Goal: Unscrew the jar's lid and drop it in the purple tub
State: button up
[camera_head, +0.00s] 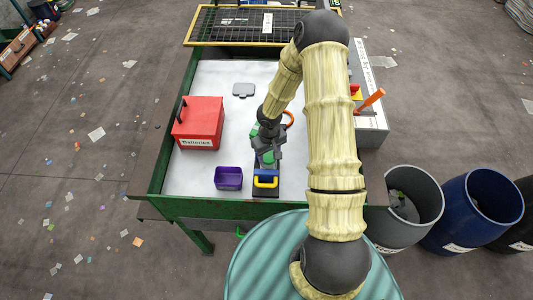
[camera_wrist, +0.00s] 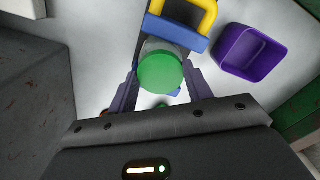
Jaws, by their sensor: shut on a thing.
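The jar's green lid (camera_wrist: 160,73) shows from above in the wrist view, between the fingers of my gripper (camera_wrist: 160,85). A greyish jar body (camera_wrist: 168,46) shows just behind the lid, next to a blue block with a yellow handle (camera_wrist: 198,15). My gripper is shut on the lid; whether the lid is still on the threads cannot be told. In the head view my gripper (camera_head: 266,152) is over the table and hides most of the jar. The purple tub (camera_head: 228,178) stands to its lower left; it also shows at the right in the wrist view (camera_wrist: 249,53), empty.
A red box (camera_head: 198,122) labelled "Batteries" stands on the left of the white table. A grey flat piece (camera_head: 243,90) lies behind. The blue and yellow holder (camera_head: 265,181) is close beside the tub. An orange-handled lever (camera_head: 370,100) stands at the right. Bins are off the table.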

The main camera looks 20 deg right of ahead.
jog(key=shift+f, duration=0.1)
dwell(0.3)
jog(key=n+p, duration=0.1)
jog(key=n, duration=0.2)
jog(key=shift+n, duration=0.3)
jog(key=shift+s+f+n+p, duration=0.1)
jog(key=shift+n+p, duration=0.2)
jog(key=shift+n, duration=0.8)
jog(key=shift+n+p, duration=1.1)
jog(key=shift+n, duration=1.8)
